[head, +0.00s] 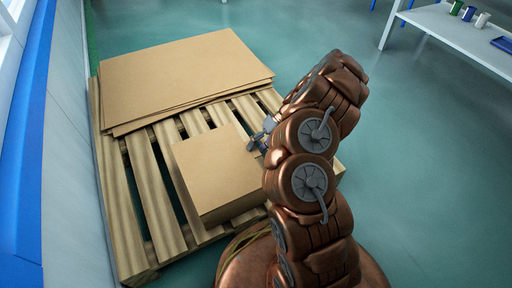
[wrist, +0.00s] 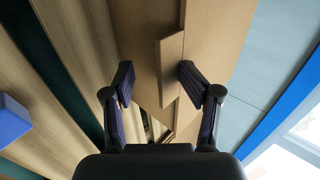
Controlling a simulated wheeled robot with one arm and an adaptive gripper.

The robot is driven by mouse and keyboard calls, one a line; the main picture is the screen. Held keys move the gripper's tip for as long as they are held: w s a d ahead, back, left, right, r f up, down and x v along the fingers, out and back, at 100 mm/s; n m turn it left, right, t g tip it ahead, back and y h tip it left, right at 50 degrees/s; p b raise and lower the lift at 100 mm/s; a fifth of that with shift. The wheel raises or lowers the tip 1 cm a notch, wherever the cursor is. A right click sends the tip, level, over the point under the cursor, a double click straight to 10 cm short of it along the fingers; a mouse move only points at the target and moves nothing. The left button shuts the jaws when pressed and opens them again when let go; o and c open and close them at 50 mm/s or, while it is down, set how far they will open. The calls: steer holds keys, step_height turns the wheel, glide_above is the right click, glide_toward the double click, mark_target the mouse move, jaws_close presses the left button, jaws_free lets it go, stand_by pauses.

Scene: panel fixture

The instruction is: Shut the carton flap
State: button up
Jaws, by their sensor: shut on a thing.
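The brown carton (head: 232,210) stands on the wooden pallet, right of its middle. Its flap (head: 212,168) looks flat and nearly level across the top in the head view; whether a gap remains under it I cannot tell. My gripper (head: 257,142) is at the carton's upper right edge, partly hidden by my arm. In the wrist view my gripper (wrist: 156,72) has its two fingers either side of a cardboard tab (wrist: 170,68) and is shut on it. The tab appears to belong to the flap. My arm hides the carton's right side.
The slatted pallet (head: 153,190) lies beside the wall with a blue rail (head: 28,130) at left. Flat cardboard sheets (head: 180,75) are stacked on its far part. A white table (head: 450,30) with small cans stands far right. The green floor (head: 420,170) at right is clear.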

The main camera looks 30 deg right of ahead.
steer(key=shift+s+f, duration=0.2)
steer(key=v, duration=1.2)
steer(key=shift+w+r, duration=0.2)
steer(key=shift+r, duration=0.05)
steer(key=s+a+r+n+g+h+p, duration=0.1)
steer(key=s+a+r+p, duration=0.1)
steer(key=a+r+p, duration=0.8)
steer(key=s+a+r+n+g+h+p, duration=0.15)
steer(key=a+r+p, duration=0.25)
steer(key=r, duration=1.1)
steer(key=s+a+r+n+p, duration=0.15)
steer(key=a+r+p, duration=0.45)
steer(key=r, duration=0.7)
steer(key=s+a+r+m+h+p, duration=0.1)
steer(key=s+a+r+h+p, duration=0.1)
steer(key=s+r+p, duration=0.55)
steer(key=s+a+r+h+p, duration=0.2)
steer(key=s+a+r+p, duration=0.1)
steer(key=s+r+p, duration=0.4)
steer(key=s+d+r+m+h+p, duration=0.3)
steer(key=s+d+r+p, duration=0.1)
steer(key=s+r+p, duration=0.7)
steer(key=shift+s+d+r+t+p, duration=0.2)
steer(key=shift+s+r+t+p, duration=0.15)
steer(key=shift+s+p, duration=0.4)
